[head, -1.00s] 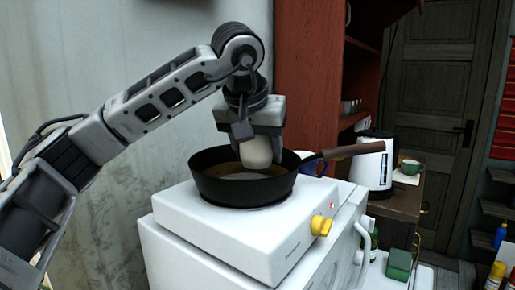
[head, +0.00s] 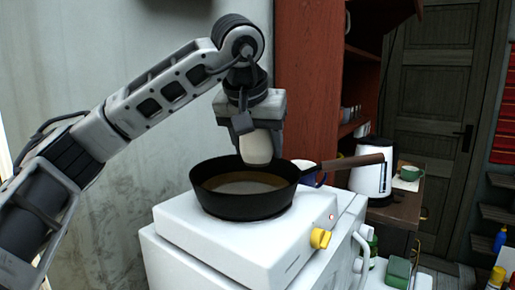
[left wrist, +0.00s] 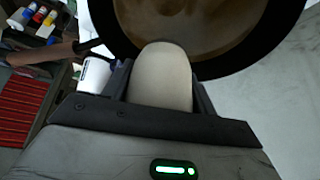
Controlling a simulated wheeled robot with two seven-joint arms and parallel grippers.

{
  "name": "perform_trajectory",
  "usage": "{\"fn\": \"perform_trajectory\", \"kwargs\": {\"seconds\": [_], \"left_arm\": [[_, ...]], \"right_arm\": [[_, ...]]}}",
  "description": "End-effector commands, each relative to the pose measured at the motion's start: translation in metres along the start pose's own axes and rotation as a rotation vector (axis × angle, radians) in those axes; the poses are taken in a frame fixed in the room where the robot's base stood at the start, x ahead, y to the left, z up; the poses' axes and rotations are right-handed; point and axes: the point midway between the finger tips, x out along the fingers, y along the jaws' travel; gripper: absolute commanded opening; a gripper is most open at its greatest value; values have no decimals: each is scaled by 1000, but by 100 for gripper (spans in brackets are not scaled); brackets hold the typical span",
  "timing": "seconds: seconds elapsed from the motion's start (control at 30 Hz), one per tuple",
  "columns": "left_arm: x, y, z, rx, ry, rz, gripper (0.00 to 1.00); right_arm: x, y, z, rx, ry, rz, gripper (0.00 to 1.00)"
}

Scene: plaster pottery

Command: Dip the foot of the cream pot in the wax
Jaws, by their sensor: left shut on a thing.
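The cream pot (head: 256,147) is upright in my left gripper (head: 257,132), whose jaws are shut on it from both sides. It hangs just over the black pan (head: 245,206), in line with the far part of the rim. The wax (head: 240,186) is a brownish layer with a paler middle in the pan. In the left wrist view the pot (left wrist: 158,75) sits between the fingers, with the pan (left wrist: 205,66) beyond it. I cannot see the underside of the pot's foot. My right gripper is not in view.
The pan stands on a white hotplate (head: 262,237) with a yellow knob (head: 320,238) and a red light. Its brown handle (head: 352,161) points right, toward a white kettle (head: 371,170). A grey wall is behind.

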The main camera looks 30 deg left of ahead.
Motion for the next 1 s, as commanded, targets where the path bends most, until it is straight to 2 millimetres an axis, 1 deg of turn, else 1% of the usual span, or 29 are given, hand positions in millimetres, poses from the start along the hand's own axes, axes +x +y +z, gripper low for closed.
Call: {"fn": "perform_trajectory", "kwargs": {"seconds": [0.6, 0.73, 1.0], "left_arm": [[-43, 0, -24, -1, 2, 1, 32], [-46, 0, -27, 1, 1, 1, 32], [-47, 0, -27, 1, 1, 0, 32]], "right_arm": [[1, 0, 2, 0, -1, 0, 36], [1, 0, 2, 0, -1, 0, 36], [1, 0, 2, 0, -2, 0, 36]]}}
